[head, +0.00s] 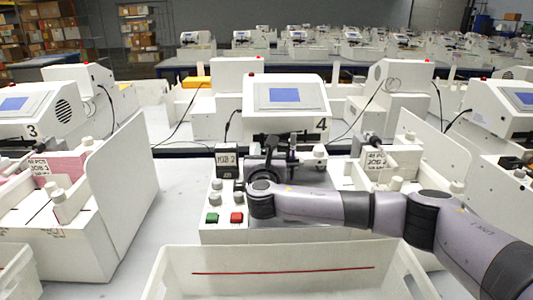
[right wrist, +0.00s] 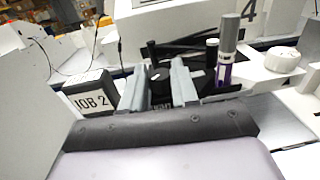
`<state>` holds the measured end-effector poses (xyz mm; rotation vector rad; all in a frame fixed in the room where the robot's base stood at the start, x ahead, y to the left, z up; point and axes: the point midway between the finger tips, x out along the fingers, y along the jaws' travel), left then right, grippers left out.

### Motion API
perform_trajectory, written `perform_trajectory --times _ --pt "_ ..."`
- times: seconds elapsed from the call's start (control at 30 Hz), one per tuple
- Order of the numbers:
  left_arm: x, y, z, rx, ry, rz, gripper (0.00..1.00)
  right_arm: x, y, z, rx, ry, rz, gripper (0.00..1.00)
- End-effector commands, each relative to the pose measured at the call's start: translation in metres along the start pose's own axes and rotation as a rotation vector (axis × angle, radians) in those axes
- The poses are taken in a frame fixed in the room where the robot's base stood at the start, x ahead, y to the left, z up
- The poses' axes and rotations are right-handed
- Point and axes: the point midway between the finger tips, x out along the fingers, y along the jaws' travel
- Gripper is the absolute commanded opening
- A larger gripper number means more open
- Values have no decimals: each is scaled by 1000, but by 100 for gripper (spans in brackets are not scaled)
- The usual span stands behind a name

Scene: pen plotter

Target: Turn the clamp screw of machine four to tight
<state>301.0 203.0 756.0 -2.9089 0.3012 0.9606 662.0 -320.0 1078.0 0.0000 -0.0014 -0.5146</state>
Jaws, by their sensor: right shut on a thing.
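Machine four (head: 284,98), a white plotter with a blue screen and a "4" on its front, stands in the middle of the head view. My right gripper (head: 268,168) reaches in from the right, low at its front. In the right wrist view my right gripper (right wrist: 161,86) has its two grey fingers on either side of the black clamp screw (right wrist: 159,76), shut on it. Partly hidden lettering shows just below the screw. A grey and purple pen (right wrist: 226,56) stands upright right of the fingers. My left gripper is not in view.
A "JOB 2" block (right wrist: 90,98) stands close left of the fingers. Green (head: 212,218) and red (head: 237,217) buttons sit on the machine's front panel. A white tray (head: 290,252) with a red line lies in front. Machine three (head: 50,105) stands left.

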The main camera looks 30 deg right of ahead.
Motion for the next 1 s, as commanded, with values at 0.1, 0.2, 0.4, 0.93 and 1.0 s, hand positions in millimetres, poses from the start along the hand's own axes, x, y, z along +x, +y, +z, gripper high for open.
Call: perform_trajectory --times 0.1,0.2,0.4,0.93,1.0 --pt "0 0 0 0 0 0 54 0 2 1 1 -1 -72 0" --pt "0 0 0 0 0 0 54 0 2 0 1 0 -111 0" --pt "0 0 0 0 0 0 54 0 2 1 0 0 -128 0" --pt "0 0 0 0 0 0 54 0 2 0 0 1 -126 55" --pt "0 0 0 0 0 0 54 -2 2 0 0 1 -125 55"
